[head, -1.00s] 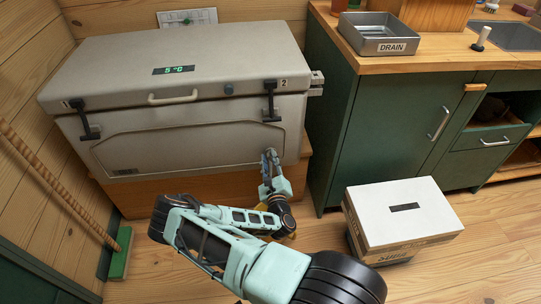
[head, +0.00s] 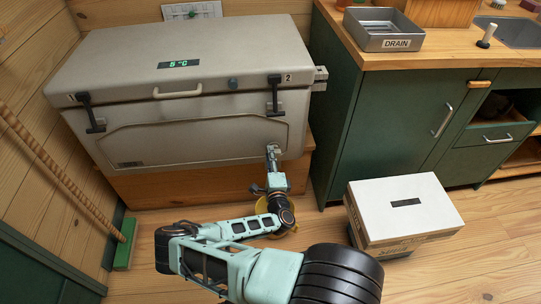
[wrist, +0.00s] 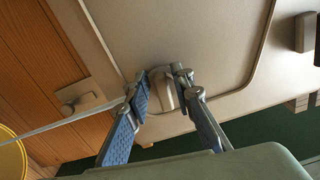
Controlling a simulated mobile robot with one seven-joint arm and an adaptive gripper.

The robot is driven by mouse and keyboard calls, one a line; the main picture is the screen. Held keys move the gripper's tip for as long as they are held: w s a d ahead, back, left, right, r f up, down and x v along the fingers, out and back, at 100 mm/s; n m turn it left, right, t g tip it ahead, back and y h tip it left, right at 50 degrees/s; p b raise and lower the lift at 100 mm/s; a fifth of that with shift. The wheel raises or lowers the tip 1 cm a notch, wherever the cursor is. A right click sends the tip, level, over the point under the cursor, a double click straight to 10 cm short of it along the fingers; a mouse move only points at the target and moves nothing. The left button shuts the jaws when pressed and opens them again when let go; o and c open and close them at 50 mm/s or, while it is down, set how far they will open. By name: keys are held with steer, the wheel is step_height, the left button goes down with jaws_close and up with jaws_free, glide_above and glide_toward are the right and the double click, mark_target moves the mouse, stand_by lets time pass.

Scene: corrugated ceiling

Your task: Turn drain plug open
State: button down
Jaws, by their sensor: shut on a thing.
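The big grey cooler (head: 220,140) stands on a wooden base, its lid shut and its display reading 5 °C. My gripper (head: 272,152) is at the lower right of its front face. In the wrist view my gripper (wrist: 162,88) has its two blue-padded fingers on either side of a pale, rounded drain plug (wrist: 163,92) and is shut on it. The plug sits against the cooler's front panel; the fingers partly cover it. How far it is turned cannot be told. In the head view the plug is hidden behind my gripper.
A yellow round container (head: 265,206) is on the floor behind my arm. A white-topped box (head: 405,215) stands right of my arm. The green cabinet (head: 385,130) is right of the cooler, with a metal DRAIN tray (head: 397,43) on top. A green-based broom (head: 125,245) stands at left.

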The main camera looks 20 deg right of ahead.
steer(key=shift+n, duration=0.6)
steer(key=shift+d, duration=0.1)
steer(key=c, duration=1.7)
jaws_free()
steer(key=shift+f, duration=0.1)
steer(key=v, duration=0.7)
steer(key=shift+s, duration=0.2)
